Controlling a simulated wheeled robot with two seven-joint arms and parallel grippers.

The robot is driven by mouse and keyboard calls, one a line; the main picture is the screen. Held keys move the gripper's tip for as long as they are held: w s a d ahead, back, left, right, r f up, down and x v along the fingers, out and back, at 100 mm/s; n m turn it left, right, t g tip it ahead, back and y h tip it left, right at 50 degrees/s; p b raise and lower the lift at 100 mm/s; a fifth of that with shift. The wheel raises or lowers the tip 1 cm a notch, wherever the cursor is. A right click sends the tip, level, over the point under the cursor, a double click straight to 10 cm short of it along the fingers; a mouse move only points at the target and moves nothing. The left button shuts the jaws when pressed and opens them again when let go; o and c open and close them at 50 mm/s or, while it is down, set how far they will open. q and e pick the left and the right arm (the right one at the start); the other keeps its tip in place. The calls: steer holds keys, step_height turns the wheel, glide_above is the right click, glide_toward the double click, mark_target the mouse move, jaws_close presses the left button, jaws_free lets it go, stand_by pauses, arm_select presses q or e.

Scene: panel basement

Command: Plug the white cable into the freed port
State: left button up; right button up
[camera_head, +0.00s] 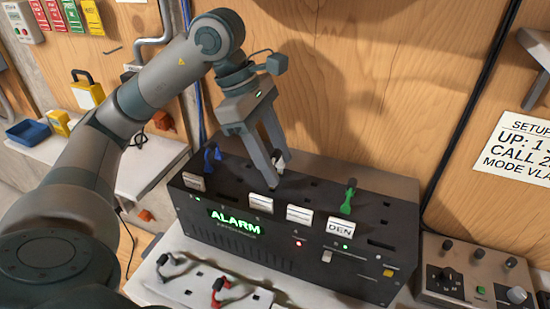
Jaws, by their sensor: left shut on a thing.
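My left gripper (274,180) reaches down from above onto the top of a black panel box (290,250). It is shut on the white cable's plug (281,161), which shows only in part between and behind the fingers. Whether the plug sits in a port or just above it I cannot tell. A blue plug (212,158) stands in the box's top to the left, and a green plug (348,198) stands to the right, behind the DEN label (340,227). Several dark port slots show on the top. A green ALARM display is lit on the front. My right gripper is not in view.
A black lead (172,264) and a red-and-black lead (219,290) lie on the white surface in front of the box. A control unit with knobs (470,275) stands at the right. A wooden wall (390,80) rises close behind the box.

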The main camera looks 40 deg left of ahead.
arm_select(q)
steer(key=shift+f, duration=0.1)
stand_by(0.7)
steer(key=shift+f+b, duration=0.1)
steer(key=shift+b, duration=0.25)
stand_by(0.6)
steer(key=shift+f+b, duration=0.25)
steer(key=shift+b, duration=0.25)
stand_by(0.5)
steer(key=shift+f+b, duration=0.15)
steer(key=shift+b, duration=0.15)
stand_by(0.7)
steer(key=shift+f, duration=0.15)
stand_by(1.0)
steer(key=shift+f+b, duration=0.15)
steer(key=shift+b, duration=0.35)
stand_by(0.6)
steer(key=shift+a+f+b, duration=0.1)
steer(key=shift+f+b, duration=0.25)
steer(key=shift+b, duration=0.15)
stand_by(0.5)
